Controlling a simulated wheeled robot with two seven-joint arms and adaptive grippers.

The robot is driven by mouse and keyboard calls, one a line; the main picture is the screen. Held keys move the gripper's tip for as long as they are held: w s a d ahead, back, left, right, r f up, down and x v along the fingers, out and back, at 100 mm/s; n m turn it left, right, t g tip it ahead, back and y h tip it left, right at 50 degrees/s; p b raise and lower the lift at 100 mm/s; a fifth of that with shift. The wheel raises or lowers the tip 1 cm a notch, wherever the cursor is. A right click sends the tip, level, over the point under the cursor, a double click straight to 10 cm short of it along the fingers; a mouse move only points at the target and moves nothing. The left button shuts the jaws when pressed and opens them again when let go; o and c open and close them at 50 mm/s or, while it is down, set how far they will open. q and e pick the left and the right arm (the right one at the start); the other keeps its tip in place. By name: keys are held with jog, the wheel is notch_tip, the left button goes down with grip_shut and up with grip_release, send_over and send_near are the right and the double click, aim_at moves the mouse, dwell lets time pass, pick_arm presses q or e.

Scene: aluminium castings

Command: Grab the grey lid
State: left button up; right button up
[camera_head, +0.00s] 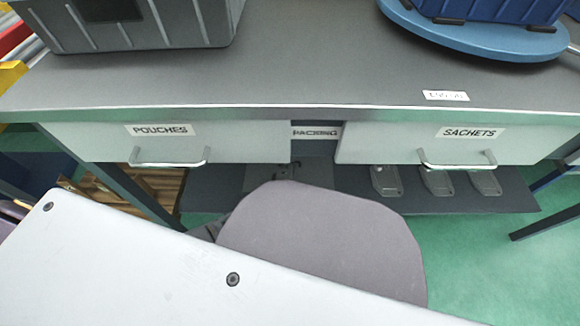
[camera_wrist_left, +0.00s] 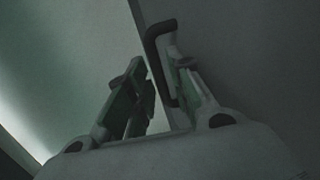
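In the left wrist view, my left gripper (camera_wrist_left: 160,78) shows its two fingers apart. A dark bent handle (camera_wrist_left: 154,45) stands between the fingertips, close to the right finger, with a narrow gap to the left finger. Behind it is a dark grey flat surface (camera_wrist_left: 240,50); the picture is dim and I cannot tell whether this is the grey lid. In the head view I cannot make out the lid or the fingertips of either gripper. Large pale and grey parts, which look like my own arm, cover the lower left and middle. My right gripper is not seen.
A grey bench (camera_head: 300,75) has drawers labelled POUCHES (camera_head: 235,140) and SACHETS (camera_head: 375,143). A grey crate (camera_head: 150,25) and a blue turntable (camera_head: 470,38) stand on it. Several grey castings (camera_head: 437,183) lie on the lower shelf (camera_head: 515,198). Green floor (camera_head: 470,270) is clear at right.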

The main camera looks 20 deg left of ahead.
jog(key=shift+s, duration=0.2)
pick_arm(q)
grip_shut()
jog(key=shift+r, duration=0.15)
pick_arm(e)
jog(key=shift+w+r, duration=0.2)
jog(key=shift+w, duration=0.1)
pick_arm(q)
jog(key=shift+r+p, duration=0.85)
jog(key=shift+r, duration=0.1)
notch_tip(320, 180, up, 8)
jog(key=p, duration=0.5)
jog(key=shift+p, duration=0.35)
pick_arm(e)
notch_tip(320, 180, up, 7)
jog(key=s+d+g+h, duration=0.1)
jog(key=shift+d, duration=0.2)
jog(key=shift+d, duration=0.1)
